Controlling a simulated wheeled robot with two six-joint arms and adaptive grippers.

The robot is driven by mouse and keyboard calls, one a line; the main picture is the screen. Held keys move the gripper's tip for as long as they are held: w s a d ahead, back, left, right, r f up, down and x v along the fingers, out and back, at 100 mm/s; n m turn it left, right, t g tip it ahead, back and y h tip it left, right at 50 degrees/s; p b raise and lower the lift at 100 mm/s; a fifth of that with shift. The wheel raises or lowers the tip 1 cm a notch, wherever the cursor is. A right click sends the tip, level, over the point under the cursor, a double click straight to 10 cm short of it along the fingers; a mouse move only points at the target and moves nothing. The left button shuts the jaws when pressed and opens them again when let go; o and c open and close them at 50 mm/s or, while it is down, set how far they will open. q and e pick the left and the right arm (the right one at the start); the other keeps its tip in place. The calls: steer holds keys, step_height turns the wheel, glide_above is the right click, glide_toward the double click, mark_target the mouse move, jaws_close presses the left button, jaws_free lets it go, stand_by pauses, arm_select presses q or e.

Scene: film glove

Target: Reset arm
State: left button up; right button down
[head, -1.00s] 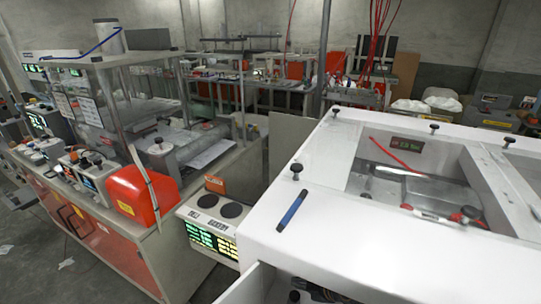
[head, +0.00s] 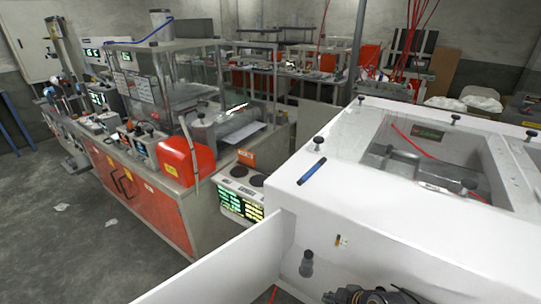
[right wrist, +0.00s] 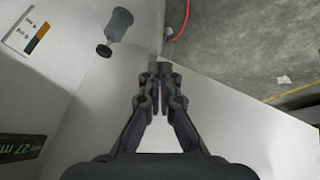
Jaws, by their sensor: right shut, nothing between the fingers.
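My right gripper (head: 330,297) shows at the bottom edge of the head view, dark and partly cut off, in front of the white machine (head: 300,225). In the right wrist view its fingers (right wrist: 161,80) are together, with nothing between them. White panels lie behind the fingers there, with a grey knob or fitting (right wrist: 116,27) on one at the upper left. No contact with a panel can be made out. My left gripper is in neither current view.
A white door panel (head: 215,265) stands open at the machine's left. A blue pen (head: 312,171) lies on the machine's top. A red container (head: 186,160) sits on the bench to the left. Grey floor (head: 75,245) is open at the lower left.

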steer(key=s+d+r+m+g+h, duration=0.1)
steer(key=s+d+r+m+h, duration=0.1)
steer(key=s+d+m, duration=0.35)
steer(key=s+d+r+m+g+h, duration=0.1)
steer(key=s+d+r+m+h, duration=0.15)
steer(key=s+m, duration=0.45)
steer(key=s+d+f+g, duration=0.1)
steer(key=s+f, duration=0.1)
steer(key=f, duration=1.1)
steer(key=s+d+f, duration=0.1)
steer(key=f, duration=1.3)
arm_select(q)
steer(key=shift+s+f, duration=0.1)
steer(key=shift+s, duration=1.1)
arm_select(e)
steer(key=s+f+g, duration=0.1)
steer(key=s+f, duration=1.4)
steer(key=s, duration=0.3)
steer(key=shift+s+d+f+n+g, duration=0.3)
steer(key=shift+s+d+f+n, duration=0.05)
steer(key=shift+f, duration=0.05)
